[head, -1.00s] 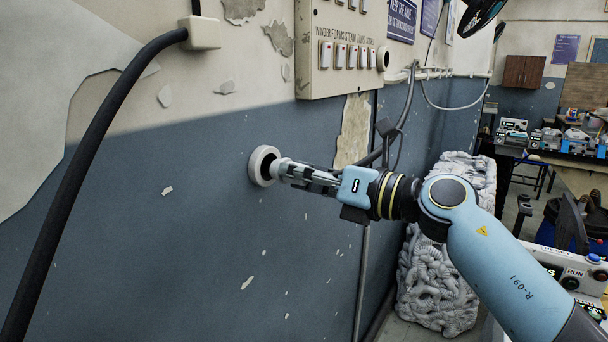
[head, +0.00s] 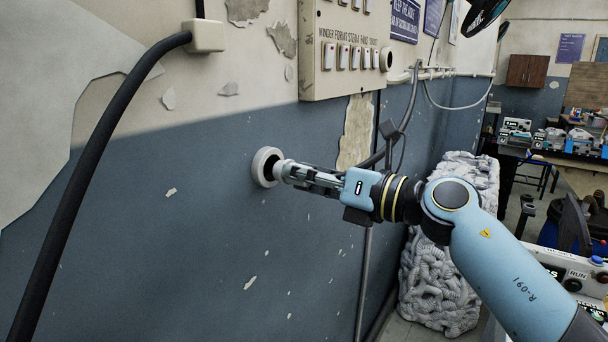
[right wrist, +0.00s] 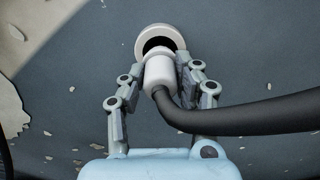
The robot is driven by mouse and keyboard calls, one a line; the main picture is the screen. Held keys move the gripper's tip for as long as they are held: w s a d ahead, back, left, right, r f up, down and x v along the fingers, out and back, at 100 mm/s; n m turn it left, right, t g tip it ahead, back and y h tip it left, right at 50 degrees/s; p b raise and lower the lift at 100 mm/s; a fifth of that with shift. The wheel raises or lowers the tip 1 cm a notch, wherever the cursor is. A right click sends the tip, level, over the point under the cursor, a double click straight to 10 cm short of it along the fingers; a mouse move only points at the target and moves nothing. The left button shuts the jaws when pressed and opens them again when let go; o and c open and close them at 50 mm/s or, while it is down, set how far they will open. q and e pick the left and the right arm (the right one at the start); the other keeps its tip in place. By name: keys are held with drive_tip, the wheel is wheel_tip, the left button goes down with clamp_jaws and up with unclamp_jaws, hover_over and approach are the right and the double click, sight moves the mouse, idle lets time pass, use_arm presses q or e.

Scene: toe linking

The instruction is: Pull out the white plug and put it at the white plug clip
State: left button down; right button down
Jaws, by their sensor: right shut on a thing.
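My right gripper (head: 290,171) is shut on the white plug (right wrist: 159,72), with one finger on each side of it. In the head view the fingers mostly cover the plug (head: 281,169). The plug points at a round white wall socket (head: 264,156) with a dark hole, which also shows in the right wrist view (right wrist: 160,28). The plug tip overlaps the hole; I cannot tell how far it sits inside. A thick black cable (right wrist: 240,116) runs from the plug to the right. I cannot make out the white plug clip. My left gripper is not in view.
A switch panel (head: 343,85) hangs above the socket, with a round holed fitting (head: 386,60) at its right. A cream box (head: 204,36) with a black cable is at upper left. A lumpy white block (head: 440,285) stands right.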

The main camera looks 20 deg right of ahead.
drive_tip(key=shift+w+a, duration=0.15)
drive_tip(key=shift+w, duration=0.1)
idle(0.3)
drive_tip(key=shift+x, duration=1.15)
drive_tip(key=c, duration=0.9)
unclamp_jaws()
drive_tip(key=shift+o, duration=0.2)
drive_tip(key=shift+s, duration=0.1)
drive_tip(key=shift+s+d, duration=0.2)
drive_tip(key=shift+d, duration=0.05)
drive_tip(key=v, duration=1.1)
drive_tip(key=shift+s, duration=0.15)
